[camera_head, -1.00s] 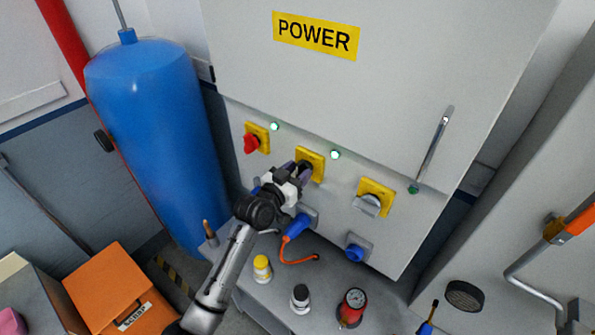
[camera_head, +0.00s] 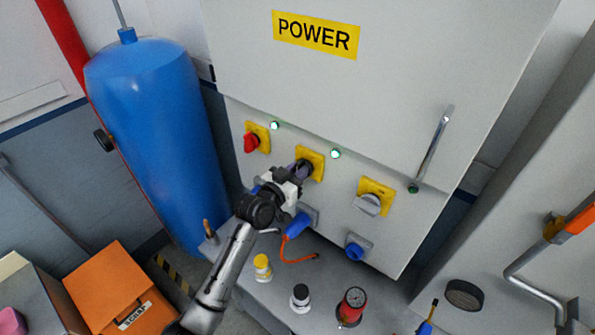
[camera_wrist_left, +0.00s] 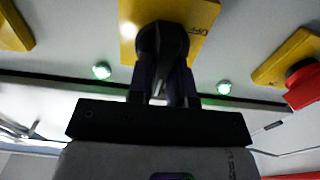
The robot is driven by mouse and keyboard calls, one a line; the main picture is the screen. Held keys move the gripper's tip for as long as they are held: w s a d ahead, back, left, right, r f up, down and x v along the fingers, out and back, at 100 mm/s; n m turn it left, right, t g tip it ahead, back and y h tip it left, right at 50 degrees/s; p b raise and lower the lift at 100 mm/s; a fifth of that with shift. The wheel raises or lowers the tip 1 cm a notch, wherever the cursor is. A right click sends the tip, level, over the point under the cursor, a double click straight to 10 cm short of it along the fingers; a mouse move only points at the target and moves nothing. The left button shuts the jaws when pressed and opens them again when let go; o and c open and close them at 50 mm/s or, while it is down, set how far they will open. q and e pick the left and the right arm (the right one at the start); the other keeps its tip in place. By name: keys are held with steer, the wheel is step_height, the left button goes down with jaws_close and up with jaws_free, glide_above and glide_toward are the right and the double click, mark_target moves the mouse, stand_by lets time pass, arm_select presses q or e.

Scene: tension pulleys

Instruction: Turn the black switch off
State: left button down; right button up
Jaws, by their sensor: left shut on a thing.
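The black switch (camera_wrist_left: 162,42) is a round knob on a yellow plate (camera_head: 313,156), in the middle of the cabinet's row of switches. In the left wrist view its grip lies between the fingers, in line with them. My left gripper (camera_wrist_left: 165,78) is shut on this switch. In the head view my left gripper (camera_head: 299,170) reaches it from the lower left and hides most of the knob. My right gripper is in neither view.
A red switch (camera_head: 251,142) and a grey switch (camera_head: 368,203) flank it. Two green lamps (camera_head: 336,154) are lit above. Below are a blue plug (camera_head: 297,223) with an orange cable, and a shelf with small items. A blue tank (camera_head: 155,130) stands left.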

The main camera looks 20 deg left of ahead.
arm_select(q)
steer(key=n+p, duration=0.1)
steer(key=n, duration=0.2)
steer(key=shift+a+r, duration=0.1)
steer(key=shift+a, duration=0.05)
steer(key=n, duration=0.2)
steer(key=n+p, duration=0.2)
steer(key=n, duration=0.1)
steer(key=shift+w+a+f+n, duration=0.1)
steer(key=shift+a+f+n, duration=0.1)
steer(key=shift+a+n, duration=0.1)
steer(key=shift+w+a+f+n+p, duration=0.15)
steer(key=shift+n+p, duration=0.3)
steer(key=shift+n, duration=1.05)
steer(key=shift+s+d+f+n+p, duration=0.15)
steer(key=shift+n+p, duration=0.35)
steer(key=shift+n, duration=1)
steer(key=shift+w+a+f+n+p, duration=0.15)
steer(key=shift+n+p, duration=0.3)
steer(key=shift+n, duration=1.05)
steer(key=c, duration=1)
jaws_free()
steer(key=shift+c, duration=0.2)
